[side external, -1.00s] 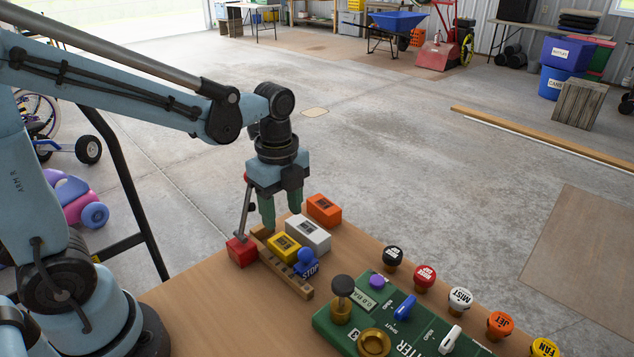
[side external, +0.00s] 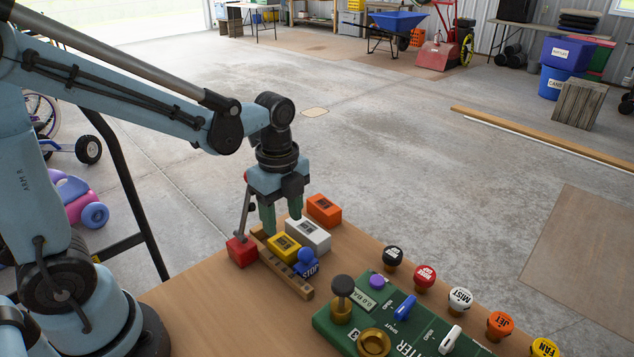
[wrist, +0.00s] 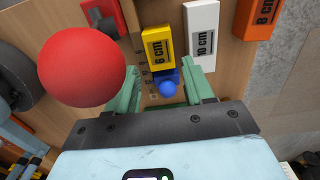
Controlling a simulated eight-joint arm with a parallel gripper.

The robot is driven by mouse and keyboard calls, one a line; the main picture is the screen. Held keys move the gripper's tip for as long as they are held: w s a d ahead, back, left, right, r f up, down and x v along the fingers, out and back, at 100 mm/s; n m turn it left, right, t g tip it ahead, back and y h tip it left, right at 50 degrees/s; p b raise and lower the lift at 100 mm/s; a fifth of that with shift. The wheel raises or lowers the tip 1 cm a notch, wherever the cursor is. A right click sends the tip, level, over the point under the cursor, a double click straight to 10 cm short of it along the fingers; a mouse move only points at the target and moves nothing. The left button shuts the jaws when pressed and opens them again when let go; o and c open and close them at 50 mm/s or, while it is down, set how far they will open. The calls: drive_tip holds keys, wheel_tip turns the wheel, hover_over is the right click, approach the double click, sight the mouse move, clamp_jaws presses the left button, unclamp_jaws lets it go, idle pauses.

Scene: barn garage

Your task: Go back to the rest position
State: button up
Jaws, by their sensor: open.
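My gripper (side external: 281,216) has green fingers pointing down over the far end of the wooden table (side external: 205,300), above the row of blocks. It is open, and the wrist view shows the two fingers (wrist: 163,88) apart. A blue-knobbed STOP piece (side external: 306,262) sits on a notched wooden rail (side external: 285,275); in the wrist view its blue knob (wrist: 167,88) appears between the fingers. Whether the fingers touch anything below is hard to tell. A red-based lever (side external: 241,252) stands left of the gripper, and its red ball (wrist: 82,66) looms large in the wrist view.
Yellow (side external: 284,248), white (side external: 308,236) and orange (side external: 323,209) blocks lie close by the rail. A green panel (side external: 400,325) with knobs and switches is at the front right. Several labelled knobs line the right edge.

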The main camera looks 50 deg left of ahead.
sight(284, 243)
wheel_tip(284, 243, down, 6)
drive_tip(key=shift+r, duration=0.15)
wheel_tip(284, 243, up, 10)
drive_tip(key=w+d+f, duration=0.1)
drive_tip(key=w+d, duration=0.2)
drive_tip(key=w, duration=0.3)
drive_tip(key=w+d+f+n, duration=0.1)
drive_tip(key=w+d, duration=0.2)
drive_tip(key=w, duration=0.4)
drive_tip(key=shift+d+f, duration=0.2)
drive_tip(key=shift+f, duration=0.2)
idle(0.3)
